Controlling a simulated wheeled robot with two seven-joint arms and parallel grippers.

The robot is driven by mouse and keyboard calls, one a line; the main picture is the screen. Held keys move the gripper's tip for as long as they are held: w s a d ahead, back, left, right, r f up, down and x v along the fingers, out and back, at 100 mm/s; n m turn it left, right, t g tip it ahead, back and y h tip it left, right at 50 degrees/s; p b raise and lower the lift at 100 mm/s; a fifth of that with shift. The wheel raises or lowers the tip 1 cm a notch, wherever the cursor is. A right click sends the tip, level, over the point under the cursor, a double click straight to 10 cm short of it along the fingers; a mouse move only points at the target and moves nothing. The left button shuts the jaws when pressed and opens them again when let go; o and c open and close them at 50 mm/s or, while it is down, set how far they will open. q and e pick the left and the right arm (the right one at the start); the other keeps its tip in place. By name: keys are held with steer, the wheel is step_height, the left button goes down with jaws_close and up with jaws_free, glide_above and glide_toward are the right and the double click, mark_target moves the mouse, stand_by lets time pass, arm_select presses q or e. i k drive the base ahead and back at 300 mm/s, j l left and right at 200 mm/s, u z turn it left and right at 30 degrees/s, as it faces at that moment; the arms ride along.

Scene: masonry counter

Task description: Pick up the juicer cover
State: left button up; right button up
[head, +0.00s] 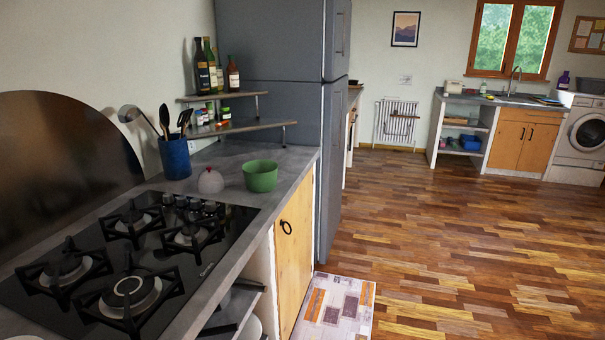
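A small grey dome with a little reddish knob on top (210,182) stands on the counter behind the stove; by its shape it may be the juicer cover, but I cannot tell for certain. A green bowl (260,178) stands just right of it, close to the counter's right edge. I see no other clear juicer part. Neither of my grippers is in view.
A black gas hob (204,263) fills the near counter. A blue utensil holder (175,158) stands left of the dome. Shelves with bottles (202,70) and jars hang behind, next to the grey fridge (290,110). The wooden floor (450,240) to the right is open.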

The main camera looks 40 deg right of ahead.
mark_target(209, 182)
steer(key=z, duration=0.75)
steer(key=i+l+u, duration=0.75)
steer(key=l+u, duration=0.25)
steer(key=l, duration=0.2)
steer(key=i+l+u, duration=0.25)
steer(key=l, duration=0.15)
steer(key=l+u, duration=0.3)
steer(key=l, duration=0.1)
